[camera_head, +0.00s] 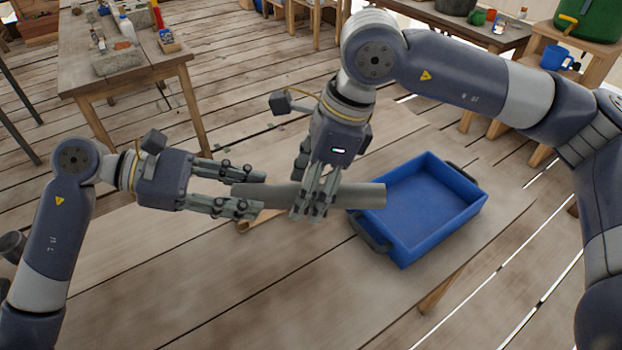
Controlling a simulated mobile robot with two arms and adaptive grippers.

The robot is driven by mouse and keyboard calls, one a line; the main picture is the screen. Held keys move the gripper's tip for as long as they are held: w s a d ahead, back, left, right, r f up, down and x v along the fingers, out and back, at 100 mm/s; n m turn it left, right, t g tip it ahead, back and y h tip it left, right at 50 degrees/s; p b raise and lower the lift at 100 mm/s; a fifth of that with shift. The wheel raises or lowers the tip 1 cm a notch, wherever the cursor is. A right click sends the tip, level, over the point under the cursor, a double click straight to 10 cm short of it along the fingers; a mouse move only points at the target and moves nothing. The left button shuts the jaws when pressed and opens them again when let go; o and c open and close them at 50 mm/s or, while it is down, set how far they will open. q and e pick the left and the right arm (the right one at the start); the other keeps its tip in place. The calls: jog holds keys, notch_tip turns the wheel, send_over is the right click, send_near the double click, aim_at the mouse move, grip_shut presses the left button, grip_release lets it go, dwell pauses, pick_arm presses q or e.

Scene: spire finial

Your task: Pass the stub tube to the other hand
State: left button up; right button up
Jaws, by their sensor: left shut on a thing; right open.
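The stub tube (361,195) is a plain grey cylinder, held roughly level above the table. My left gripper (258,194) is shut on the tube's left end, with one finger on each side. My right gripper (314,212) comes down from above at the tube's middle. Its fingers are open and lie across the tube, hiding part of it. Whether they touch the tube cannot be told. The tube's right end sticks out past my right gripper and overlaps the tray's left edge in the picture.
A blue tray (456,222) with dark handles stands on the wooden table (200,285), right of the grippers. A tan wooden piece (262,222) shows partly behind my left gripper. The table's front left is clear. Other benches with tools stand at the back.

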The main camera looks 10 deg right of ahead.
jog(key=c, duration=1.3)
pick_arm(q)
jog(key=o, duration=1.3)
pick_arm(e)
jog(key=shift+r, duration=0.1)
jog(key=shift+c, duration=0.4)
pick_arm(q)
jog(key=shift+o, duration=0.2)
